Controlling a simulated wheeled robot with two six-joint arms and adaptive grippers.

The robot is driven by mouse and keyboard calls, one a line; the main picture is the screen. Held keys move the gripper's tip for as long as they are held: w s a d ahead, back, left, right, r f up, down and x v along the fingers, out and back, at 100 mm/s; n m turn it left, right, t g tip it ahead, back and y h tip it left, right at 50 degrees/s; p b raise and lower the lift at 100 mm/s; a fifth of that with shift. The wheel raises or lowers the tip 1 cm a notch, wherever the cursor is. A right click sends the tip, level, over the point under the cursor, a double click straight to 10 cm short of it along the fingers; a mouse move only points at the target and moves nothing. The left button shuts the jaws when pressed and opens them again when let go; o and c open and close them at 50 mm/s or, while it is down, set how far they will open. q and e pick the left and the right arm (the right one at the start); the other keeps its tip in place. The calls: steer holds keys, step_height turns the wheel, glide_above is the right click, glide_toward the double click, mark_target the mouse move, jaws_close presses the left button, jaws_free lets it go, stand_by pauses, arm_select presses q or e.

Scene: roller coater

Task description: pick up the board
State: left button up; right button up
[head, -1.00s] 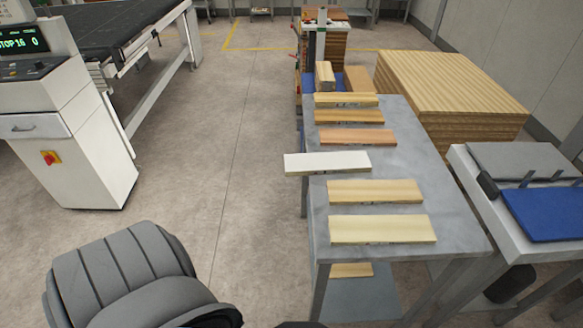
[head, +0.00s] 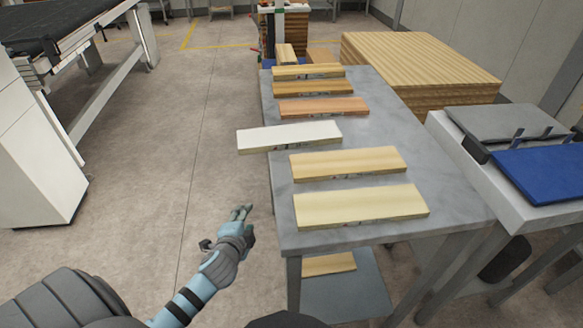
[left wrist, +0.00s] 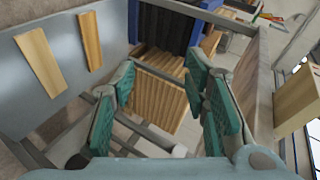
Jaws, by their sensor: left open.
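Several boards lie across a grey table in the head view. A white board (head: 289,136) sticks out past the table's left edge. A pale board (head: 360,205) lies nearest, with a light wood board (head: 347,163) just behind it. Beyond the white one are a reddish board (head: 323,106), a brown board (head: 313,87) and a pale tan board (head: 308,71). My left gripper (head: 242,212) is left of the table's front part, apart from the boards. The left wrist view shows its teal fingers (left wrist: 163,70) open, with nothing held. My right gripper is out of view.
The grey table (head: 395,128) has a lower shelf (head: 350,295) with another board (head: 328,264) on it. A large wood stack (head: 420,65) stands behind, and a bench with a blue pad (head: 545,172) is at right. The floor left of the table is clear.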

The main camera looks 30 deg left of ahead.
arm_select(q)
step_height(320, 180, up, 13)
steer(key=w+m+t+y+b, duration=0.1)
steer(key=m+t+y+b, duration=0.1)
steer(key=t+b, duration=0.2)
glide_toward(255, 138)
steer(key=shift+w+a+f+m+t+b, duration=0.15)
steer(key=shift+w+f+m+t+b, duration=0.15)
steer(key=shift+f, duration=0.2)
steer(key=shift+w+a+f+m+t+b, duration=0.1)
steer(key=shift+w+a+f+b, duration=0.05)
steer(key=shift+w+f, duration=0.3)
steer(key=x, duration=0.3)
steer(key=b+x, duration=0.1)
steer(key=x, duration=0.2)
steer(key=b+x, duration=0.1)
steer(key=x, duration=0.2)
steer(key=shift+w+a, duration=0.25)
steer(key=shift+a, duration=0.2)
steer(key=shift+s+r, duration=0.1)
steer(key=shift+c, duration=0.9)
jaws_close()
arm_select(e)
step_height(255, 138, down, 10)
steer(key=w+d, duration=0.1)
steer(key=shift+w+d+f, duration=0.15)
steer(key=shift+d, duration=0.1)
